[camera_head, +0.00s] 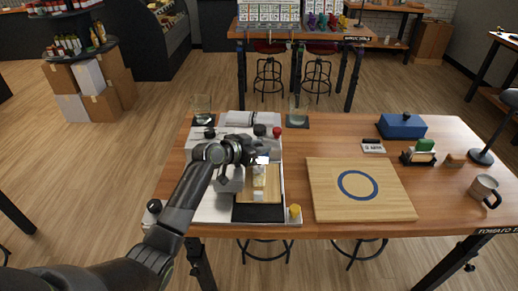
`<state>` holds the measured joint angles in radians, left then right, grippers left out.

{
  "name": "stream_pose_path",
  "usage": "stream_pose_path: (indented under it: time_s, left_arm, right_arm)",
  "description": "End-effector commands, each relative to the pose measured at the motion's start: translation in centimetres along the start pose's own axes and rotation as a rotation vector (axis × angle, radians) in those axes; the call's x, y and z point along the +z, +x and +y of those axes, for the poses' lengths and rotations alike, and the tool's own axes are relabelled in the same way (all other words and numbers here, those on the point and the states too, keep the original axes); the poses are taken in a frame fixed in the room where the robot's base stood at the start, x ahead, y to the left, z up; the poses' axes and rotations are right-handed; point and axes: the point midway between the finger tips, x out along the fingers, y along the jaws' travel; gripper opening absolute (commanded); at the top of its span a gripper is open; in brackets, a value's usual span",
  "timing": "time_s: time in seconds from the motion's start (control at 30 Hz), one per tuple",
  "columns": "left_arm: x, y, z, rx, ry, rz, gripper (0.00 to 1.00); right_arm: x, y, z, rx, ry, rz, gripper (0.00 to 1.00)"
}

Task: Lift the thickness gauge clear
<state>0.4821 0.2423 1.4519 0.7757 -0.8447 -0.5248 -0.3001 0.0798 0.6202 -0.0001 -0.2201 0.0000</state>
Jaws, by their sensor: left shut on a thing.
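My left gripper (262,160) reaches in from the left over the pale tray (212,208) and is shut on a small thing. The thing is probably the thickness gauge; it is small and partly hidden by the fingers, so its outline is unclear. Below the fingers a pale piece (259,181) shows against a wooden panel (272,184) in the tray. I cannot tell whether the held thing touches the panel. My right gripper is not in view.
A wooden board (400,206) with a blue ring (358,185) lies to the right. Beyond are a blue box (402,127), a green-topped holder (421,153), a mug (484,188) and a lamp (482,157). A yellow-capped item (295,211) stands near the tray's front right corner.

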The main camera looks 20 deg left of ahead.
Motion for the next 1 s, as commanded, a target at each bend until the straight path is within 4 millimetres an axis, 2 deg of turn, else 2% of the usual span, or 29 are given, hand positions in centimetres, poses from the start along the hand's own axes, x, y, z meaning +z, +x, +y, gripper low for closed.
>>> stream_pose_path:
  time_s: [0.1,0.13,0.27,0.67,0.87,1.0]
  left_arm:
    - [0.0,0.0,0.0,-0.001,0.001,0.001,0.05]
    - [0.0,0.0,0.0,-0.001,0.001,0.001,0.3]
    - [0.0,0.0,0.0,0.0,0.001,0.0,0.46]
    - [0.1,-0.6,-0.1,-0.001,0.002,0.0,0.46]
    - [0.2,-3.0,-0.1,-0.003,0.004,0.0,0.46]
    - [0.3,-5.3,-0.1,-0.003,0.005,0.0,0.46]
  right_arm:
    - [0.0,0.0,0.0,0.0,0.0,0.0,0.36]
    - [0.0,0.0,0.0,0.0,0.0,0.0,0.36]
    - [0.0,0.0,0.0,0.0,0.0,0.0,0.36]
    - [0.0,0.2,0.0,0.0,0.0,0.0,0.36]
    - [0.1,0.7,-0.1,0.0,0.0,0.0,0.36]
    - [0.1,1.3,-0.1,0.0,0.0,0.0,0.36]
